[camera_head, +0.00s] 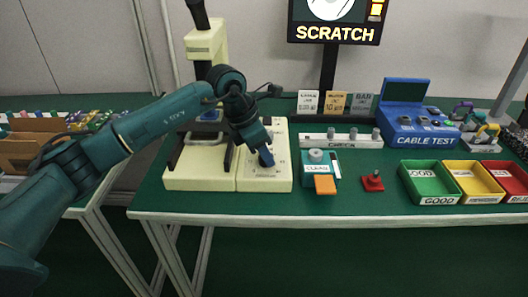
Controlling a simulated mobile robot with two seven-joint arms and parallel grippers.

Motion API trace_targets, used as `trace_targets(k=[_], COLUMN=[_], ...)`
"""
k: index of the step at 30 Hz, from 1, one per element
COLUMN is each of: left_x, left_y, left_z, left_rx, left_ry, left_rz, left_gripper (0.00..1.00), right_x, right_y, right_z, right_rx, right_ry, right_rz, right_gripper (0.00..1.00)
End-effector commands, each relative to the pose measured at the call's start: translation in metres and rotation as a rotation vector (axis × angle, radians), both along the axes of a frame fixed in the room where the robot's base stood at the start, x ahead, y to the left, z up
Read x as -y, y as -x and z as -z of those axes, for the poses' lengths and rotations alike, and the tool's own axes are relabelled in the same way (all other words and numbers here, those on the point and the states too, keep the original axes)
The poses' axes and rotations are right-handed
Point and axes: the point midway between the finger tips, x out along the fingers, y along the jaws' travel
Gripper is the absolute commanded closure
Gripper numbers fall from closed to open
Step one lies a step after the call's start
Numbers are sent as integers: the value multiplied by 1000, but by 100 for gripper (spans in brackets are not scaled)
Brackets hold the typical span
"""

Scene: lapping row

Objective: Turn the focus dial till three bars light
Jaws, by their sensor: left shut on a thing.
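The cream focus-dial box (281,183) stands on the green bench beside the cream microscope stand (203,45). My left gripper (264,154) reaches down over the box and is shut on the dark blue dial (266,158). The fingers and arm hide part of the dial, and its pointer cannot be read. The monitor (336,22) above shows a round grey picture and the word SCRATCH. My right gripper is not in view.
Right of the dial box are a teal CLEAN station (319,170), a white CHECK rack (341,139), a red plunger-like piece (372,181) and a blue CABLE TEST unit (405,120). Green (437,200), yellow (482,199) and red trays (518,198) line the right front. The bench front edge is clear.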

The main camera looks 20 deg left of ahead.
Motion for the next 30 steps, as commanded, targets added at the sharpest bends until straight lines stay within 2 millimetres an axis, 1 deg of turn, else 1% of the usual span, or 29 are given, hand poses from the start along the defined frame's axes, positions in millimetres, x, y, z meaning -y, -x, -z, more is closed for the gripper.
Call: trace_targets(k=[6,18,19,26,27,30], left_x=[0,0,0,0,0,0], left_y=[-1,-1,-1,0,0,0], left_z=[0,0,0,0,0,0], left_rx=[1,1,1,0,0,0], left_ry=[-1,-2,-2,-1,-1,-1], left_rz=[36,41,41,41,41,41], left_gripper=[91,91,67,48,46,46], right_x=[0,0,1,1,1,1], right_y=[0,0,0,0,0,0], right_z=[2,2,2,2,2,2], right_rx=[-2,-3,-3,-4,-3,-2], right_ry=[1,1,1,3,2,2], right_rz=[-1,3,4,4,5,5], right_gripper=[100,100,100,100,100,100])
